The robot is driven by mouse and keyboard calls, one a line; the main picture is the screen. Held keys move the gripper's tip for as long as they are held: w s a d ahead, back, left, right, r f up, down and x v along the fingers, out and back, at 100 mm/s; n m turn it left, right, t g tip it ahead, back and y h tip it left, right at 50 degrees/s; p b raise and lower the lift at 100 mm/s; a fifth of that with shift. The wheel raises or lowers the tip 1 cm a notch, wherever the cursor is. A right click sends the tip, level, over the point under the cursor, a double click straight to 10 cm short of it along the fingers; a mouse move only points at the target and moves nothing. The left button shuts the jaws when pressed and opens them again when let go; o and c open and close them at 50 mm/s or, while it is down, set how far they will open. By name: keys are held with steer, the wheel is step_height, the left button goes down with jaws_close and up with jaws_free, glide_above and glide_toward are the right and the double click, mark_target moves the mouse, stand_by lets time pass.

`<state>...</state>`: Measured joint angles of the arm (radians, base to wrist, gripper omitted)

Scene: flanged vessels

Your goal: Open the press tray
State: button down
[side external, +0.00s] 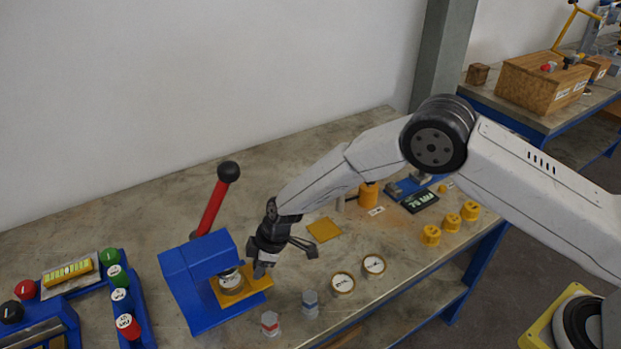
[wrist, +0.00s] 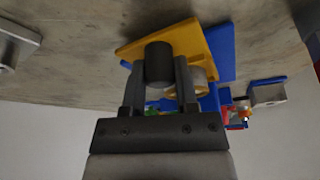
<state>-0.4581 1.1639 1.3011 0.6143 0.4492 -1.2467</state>
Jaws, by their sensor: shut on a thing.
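The blue press (side external: 203,280) stands at the front left of the bench. Its red lever (side external: 212,208) with a black knob leans up and to the right. The yellow press tray (side external: 252,284) sticks out of the press's right side, with a round pale-faced part (side external: 231,281) on it under the press head. My gripper (side external: 262,269) is at the tray's outer end. In the wrist view, its fingers (wrist: 160,85) are shut on the dark cylindrical handle (wrist: 158,60) of the yellow tray (wrist: 190,38). The far part of the tray is hidden under the press head.
Two round dials (side external: 342,284) and two small capped pieces (side external: 270,323) lie right of the press. A yellow plate (side external: 324,230) lies behind my gripper. A blue rack with coloured knobs (side external: 118,292) is at left. Yellow knobs (side external: 452,221) stand near the right edge.

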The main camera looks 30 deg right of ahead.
stand_by(0.5)
steer(key=d, duration=1.1)
steer(key=shift+d, duration=0.35)
steer(key=shift+c, duration=1.8)
jaws_free()
steer(key=shift+r, duration=0.1)
steer(key=v, duration=0.7)
steer(key=shift+d+r, duration=0.15)
steer(key=shift+r, duration=0.15)
